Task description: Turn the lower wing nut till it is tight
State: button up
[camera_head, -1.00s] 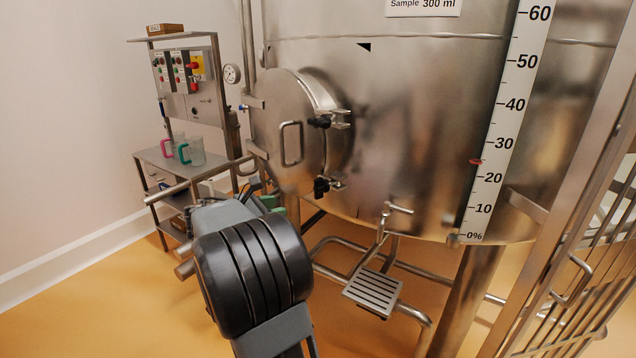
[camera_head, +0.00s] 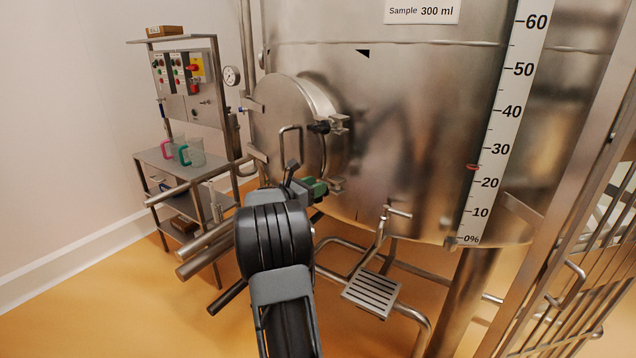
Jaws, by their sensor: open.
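The round steel hatch door (camera_head: 268,115) sits shut against the big steel hopper. The upper wing nut (camera_head: 319,128), black, is at the hatch's right edge in its clamp bracket. The lower wing nut is hidden behind my gripper; only its steel bracket (camera_head: 337,186) shows at the lower right of the hatch. My gripper (camera_head: 310,182), dark with green parts, is open at the lower right of the hatch, in front of that spot. My arm hides much of it, and I cannot tell whether it touches the nut.
A sampling valve (camera_head: 398,211) and a grated step (camera_head: 372,293) are at the right. A steel railing gate (camera_head: 572,270) stands at far right. A side table (camera_head: 158,160) with jugs is at left. Steel pipes (camera_head: 205,245) project at lower left.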

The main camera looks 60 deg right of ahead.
jog(key=shift+x, duration=0.8)
jog(key=shift+c, duration=0.3)
jog(key=shift+f, duration=0.1)
jog(key=c, duration=0.6)
